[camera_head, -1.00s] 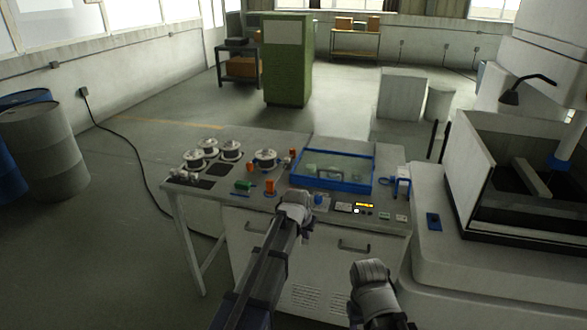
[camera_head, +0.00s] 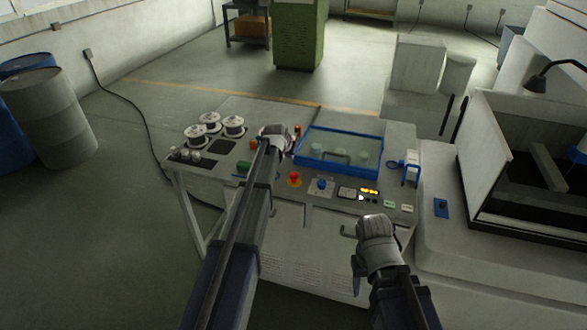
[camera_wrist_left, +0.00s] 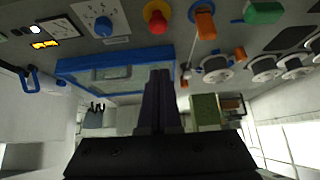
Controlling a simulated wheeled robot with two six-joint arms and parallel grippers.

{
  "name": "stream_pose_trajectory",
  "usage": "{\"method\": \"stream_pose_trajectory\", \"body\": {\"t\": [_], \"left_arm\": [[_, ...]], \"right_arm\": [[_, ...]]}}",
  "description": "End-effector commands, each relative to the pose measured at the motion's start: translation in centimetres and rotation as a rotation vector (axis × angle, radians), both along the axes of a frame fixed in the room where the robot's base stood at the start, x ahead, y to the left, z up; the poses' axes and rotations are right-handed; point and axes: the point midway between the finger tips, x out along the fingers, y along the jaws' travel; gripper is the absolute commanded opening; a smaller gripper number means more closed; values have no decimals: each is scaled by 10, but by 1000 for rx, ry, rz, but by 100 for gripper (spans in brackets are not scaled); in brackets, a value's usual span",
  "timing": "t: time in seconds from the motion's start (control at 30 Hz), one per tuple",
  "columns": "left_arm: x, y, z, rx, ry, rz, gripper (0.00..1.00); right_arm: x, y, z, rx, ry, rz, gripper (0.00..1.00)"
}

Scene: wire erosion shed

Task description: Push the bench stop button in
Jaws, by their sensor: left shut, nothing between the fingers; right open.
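The red stop button (camera_head: 294,179) sits on a yellow base on the bench panel, near its front edge.
A blue-framed tray (camera_head: 309,167) with a clear cover lies behind the button. A blue knob (camera_head: 321,184) and a lit display (camera_head: 369,191) are to its right. A green block (camera_head: 243,168) and wire spools (camera_head: 196,135) are to its left. A machine tank (camera_head: 470,170) stands right.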

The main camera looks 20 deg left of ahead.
Motion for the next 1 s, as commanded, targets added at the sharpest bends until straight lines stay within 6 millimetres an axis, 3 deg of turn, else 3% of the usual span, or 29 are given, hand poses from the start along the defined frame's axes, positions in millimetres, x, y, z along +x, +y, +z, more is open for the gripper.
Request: {"method": "stream_pose_trajectory", "body": {"t": [0.37, 0.83, 1.0], "left_arm": [[15, 0, -22, 0, 1, 0, 0], [64, -1, -87, 0, 1, 0, 0], [58, 0, -109, 0, 1, 0, 0]], "right_arm": [[0, 0, -22, -1, 0, 4, 50], [0, 0, -87, -1, 0, 6, 50], [0, 0, -109, -1, 0, 5, 50]]}}
